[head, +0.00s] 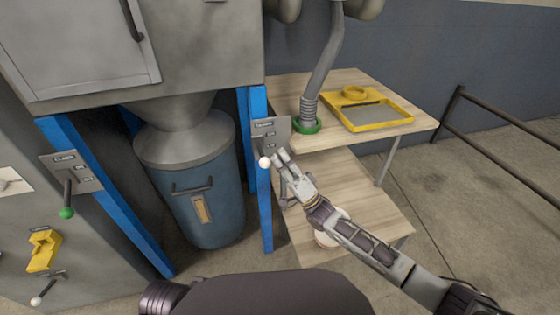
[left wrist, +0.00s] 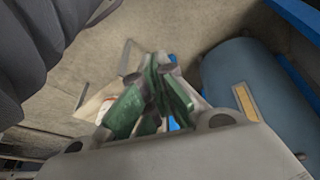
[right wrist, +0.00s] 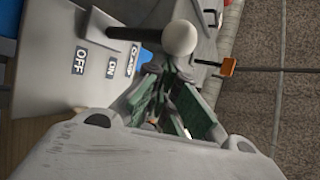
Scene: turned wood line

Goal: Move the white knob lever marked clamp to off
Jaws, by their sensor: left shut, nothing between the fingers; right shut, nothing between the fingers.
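The white knob lever (head: 265,162) stands out from a grey plate (head: 283,127) on the blue post, right of the blue bin. In the right wrist view its white ball (right wrist: 181,38) sits on a dark stem just beyond my fingers. I cannot tell which setting the lever is at. My right gripper (head: 281,156) is shut and empty, close to the right of the knob; contact is unclear. My left gripper (left wrist: 152,100) is shut and empty, outside the head view.
A green knob lever (head: 67,212) and another white knob lever (head: 37,300) are at the left. The blue bin (head: 200,200) stands between blue posts. A wooden table (head: 340,85) with a yellow tray (head: 398,120) and grey hose (head: 322,70) is behind my right gripper.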

